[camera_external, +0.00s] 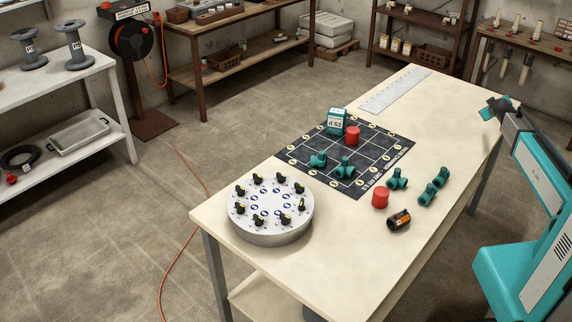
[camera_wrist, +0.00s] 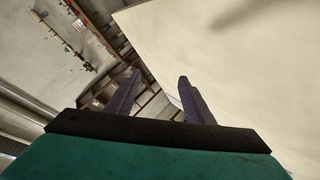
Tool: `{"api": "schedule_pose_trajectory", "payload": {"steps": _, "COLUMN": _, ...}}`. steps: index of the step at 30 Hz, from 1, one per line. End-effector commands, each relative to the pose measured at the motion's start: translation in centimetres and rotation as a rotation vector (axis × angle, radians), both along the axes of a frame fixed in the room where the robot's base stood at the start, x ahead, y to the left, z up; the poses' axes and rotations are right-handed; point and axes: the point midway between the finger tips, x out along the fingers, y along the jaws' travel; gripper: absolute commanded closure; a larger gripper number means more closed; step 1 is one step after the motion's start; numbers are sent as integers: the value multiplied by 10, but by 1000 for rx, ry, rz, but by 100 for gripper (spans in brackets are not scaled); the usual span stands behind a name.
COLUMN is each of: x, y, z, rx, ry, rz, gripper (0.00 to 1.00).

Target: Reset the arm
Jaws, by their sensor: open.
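My gripper (camera_external: 490,112) is raised at the right edge of the table, near its far right corner. The wrist view shows its two dark fingers (camera_wrist: 158,88) spread apart with nothing between them. My teal arm stands at the right of the external view, beside the table (camera_external: 300,280). In the wrist view the bare tabletop (camera_wrist: 240,50) fills the upper right. No object touches the gripper.
A round dial stand (camera_external: 270,238) with black knobs sits at the front left. A dark grid mat (camera_external: 390,150) holds a teal-white box (camera_external: 337,121), a red cylinder (camera_external: 352,136) and teal fittings (camera_external: 345,170). Another red cylinder (camera_external: 380,198) and an orange-black part (camera_external: 399,220) lie nearby.

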Motion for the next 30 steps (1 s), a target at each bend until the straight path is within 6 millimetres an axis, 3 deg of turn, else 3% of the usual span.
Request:
{"api": "schedule_pose_trajectory", "payload": {"steps": 1, "x": -5, "y": -22, "z": -3, "rx": -12, "ry": -6, "rz": -19, "gripper": 52}}
{"api": "schedule_pose_trajectory", "payload": {"steps": 3, "x": -10, "y": -47, "z": -6, "rx": -28, "ry": -15, "rz": -38, "gripper": 52}}
{"api": "schedule_pose_trajectory", "payload": {"steps": 8, "x": -23, "y": -91, "z": -15, "rx": -54, "ry": -28, "rz": -73, "gripper": 52}}
{"api": "schedule_pose_trajectory", "payload": {"steps": 12, "x": -39, "y": -119, "z": -36, "rx": -55, "ry": -13, "rz": -104, "gripper": 52}}
{"api": "schedule_pose_trajectory", "payload": {"steps": 20, "x": -69, "y": -116, "z": -100, "rx": 9, "ry": 77, "rz": -139, "gripper": 52}}
{"api": "schedule_pose_trajectory", "payload": {"steps": 30, "x": -131, "y": -60, "z": -214, "rx": 158, "ry": 288, "rz": -189, "gripper": 52}}
